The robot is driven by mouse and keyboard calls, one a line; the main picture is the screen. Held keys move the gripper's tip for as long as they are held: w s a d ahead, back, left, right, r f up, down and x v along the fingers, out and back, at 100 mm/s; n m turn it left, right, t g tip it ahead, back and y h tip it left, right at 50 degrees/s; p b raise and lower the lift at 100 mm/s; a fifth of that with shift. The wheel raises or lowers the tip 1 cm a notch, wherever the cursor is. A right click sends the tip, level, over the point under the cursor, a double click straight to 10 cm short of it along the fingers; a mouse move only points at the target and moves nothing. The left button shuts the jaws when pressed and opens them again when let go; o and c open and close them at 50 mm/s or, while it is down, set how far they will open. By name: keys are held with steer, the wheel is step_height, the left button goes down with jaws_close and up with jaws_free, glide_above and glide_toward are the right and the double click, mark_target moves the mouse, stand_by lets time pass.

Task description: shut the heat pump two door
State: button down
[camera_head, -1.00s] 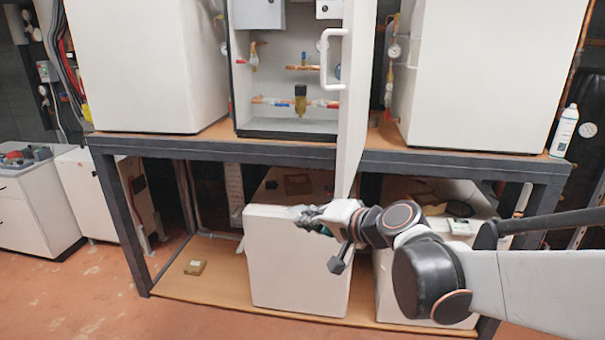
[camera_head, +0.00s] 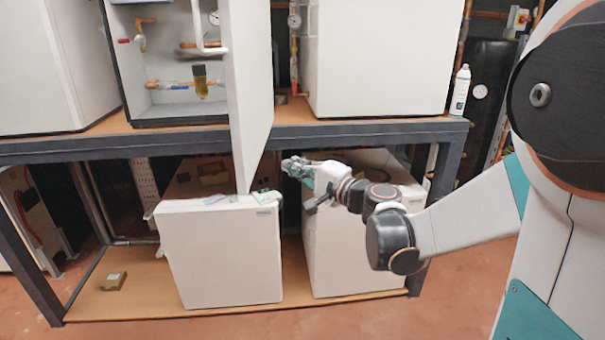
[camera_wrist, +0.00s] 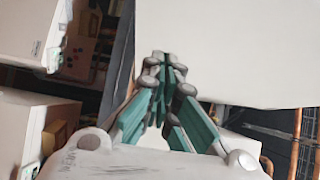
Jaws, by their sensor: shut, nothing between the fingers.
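The heat pump in the middle of the bench (camera_head: 180,109) stands with its front open, showing copper pipes and a brass fitting inside.
White closed units stand left (camera_head: 35,70) and right (camera_head: 380,60) of the open one. White boxes (camera_head: 220,255) sit on the lower wooden shelf (camera_head: 130,298). A spray can (camera_head: 460,90) stands at the bench's right end.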

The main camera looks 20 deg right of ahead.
mark_target(255, 154)
steer(key=w+a, duration=0.2)
steer(key=w+a+b, duration=0.1)
steer(key=w+a, duration=0.2)
steer(key=shift+w+a, duration=0.2)
steer(key=shift+w, duration=0.05)
